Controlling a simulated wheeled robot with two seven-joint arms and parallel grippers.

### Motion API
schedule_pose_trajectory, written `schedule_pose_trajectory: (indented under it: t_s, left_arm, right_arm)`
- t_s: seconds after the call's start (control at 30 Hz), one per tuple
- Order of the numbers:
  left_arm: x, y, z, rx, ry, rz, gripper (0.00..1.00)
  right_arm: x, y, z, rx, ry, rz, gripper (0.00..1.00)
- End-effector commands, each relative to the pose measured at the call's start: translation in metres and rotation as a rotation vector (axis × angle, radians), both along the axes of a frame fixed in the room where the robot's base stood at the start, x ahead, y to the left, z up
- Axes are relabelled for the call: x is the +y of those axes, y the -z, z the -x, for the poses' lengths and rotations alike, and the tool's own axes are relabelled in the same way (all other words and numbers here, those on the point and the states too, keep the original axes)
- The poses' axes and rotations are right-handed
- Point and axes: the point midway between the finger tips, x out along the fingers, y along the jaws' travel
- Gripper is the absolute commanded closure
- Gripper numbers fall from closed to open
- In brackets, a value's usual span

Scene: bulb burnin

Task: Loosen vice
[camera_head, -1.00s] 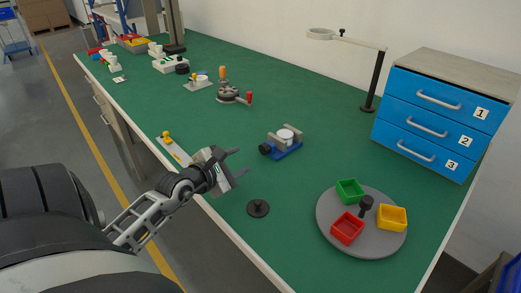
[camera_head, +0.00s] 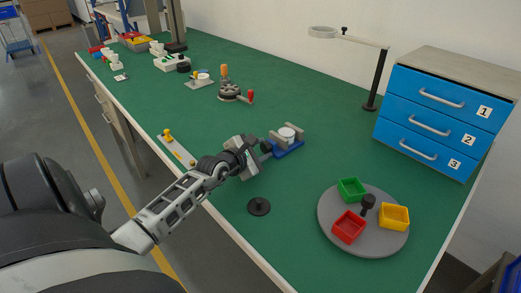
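The vice (camera_head: 288,150) stands on the green bench top, with a blue base, grey jaws and a dark knob (camera_head: 266,146) on its left side. A white round piece (camera_head: 287,133) sits between its jaws. My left gripper (camera_head: 262,150) reaches in from the left and its fingertips are at the knob. The fingers and knob overlap in view, so I cannot tell whether they touch or grip it. My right gripper is not in view.
A grey turntable (camera_head: 332,236) with red, green and yellow trays lies front right, and a black disc (camera_head: 259,206) lies nearer the front edge. A blue drawer unit (camera_head: 432,112) and a lamp stand (camera_head: 376,80) are behind. A red-handled device (camera_head: 233,92) stands farther back.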

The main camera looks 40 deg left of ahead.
Motion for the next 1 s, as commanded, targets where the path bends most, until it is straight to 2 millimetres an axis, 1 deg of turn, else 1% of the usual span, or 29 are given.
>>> schedule_pose_trajectory:
  t_s: [0.07, 0.27, 0.47, 0.67, 1.0]
  left_arm:
    - [-0.0001, 0.0001, 0.0002, 0.000, 0.000, 0.000, 0.89]
    - [0.0000, 0.0000, 0.0003, 0.001, 0.000, 0.007, 0.89]
    - [0.0007, -0.0003, 0.0004, 0.006, -0.001, 0.064, 0.89]
    - [0.0025, -0.0005, 0.0006, 0.020, -0.001, 0.191, 0.89]
    - [0.0052, 0.0012, 0.0005, 0.048, -0.001, 0.505, 0.89]
  right_arm:
    - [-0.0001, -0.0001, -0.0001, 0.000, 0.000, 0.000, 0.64]
    - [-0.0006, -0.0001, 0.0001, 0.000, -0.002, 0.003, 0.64]
    - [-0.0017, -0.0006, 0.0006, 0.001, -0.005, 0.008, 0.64]
    - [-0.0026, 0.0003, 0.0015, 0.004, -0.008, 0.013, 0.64]
    - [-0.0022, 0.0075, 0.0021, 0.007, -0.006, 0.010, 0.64]
